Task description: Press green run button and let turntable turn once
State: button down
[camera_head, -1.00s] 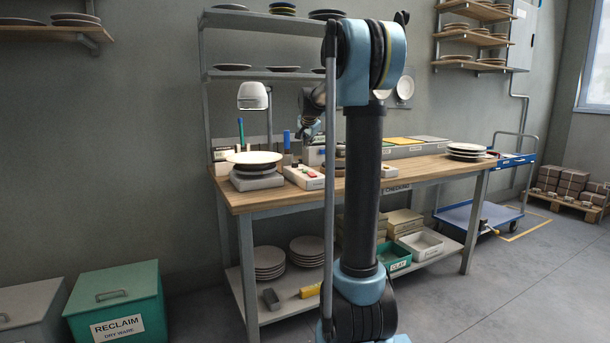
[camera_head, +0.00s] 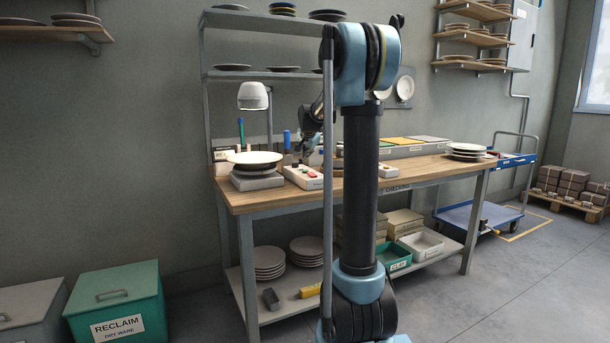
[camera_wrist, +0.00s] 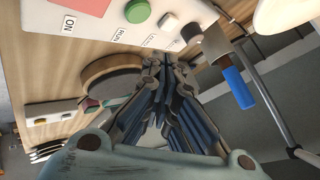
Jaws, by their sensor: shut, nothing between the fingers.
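The green button (camera_wrist: 138,11) sits on a pale control box (camera_wrist: 98,22) at the top of the wrist view, near a RUN label (camera_wrist: 119,34). A white button (camera_wrist: 169,21) and a dark knob (camera_wrist: 190,33) are beside it. In the head view the control box (camera_head: 303,178) stands on the bench, right of the turntable (camera_head: 257,181), which bears a white plate (camera_head: 254,157). My gripper (camera_wrist: 160,62) is shut and empty, its fingertips apart from the green button in the wrist picture. In the head view my gripper (camera_head: 307,152) is above the control box.
The wooden bench (camera_head: 262,199) carries a lamp (camera_head: 253,97) behind the turntable. A blue-handled tool (camera_wrist: 238,88) and a round brown thing (camera_wrist: 112,77) are near my gripper. Stacked plates (camera_head: 467,150) stand at the bench's right end.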

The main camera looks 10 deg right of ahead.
aim_at(307, 171)
jog(key=shift+f, duration=1.85)
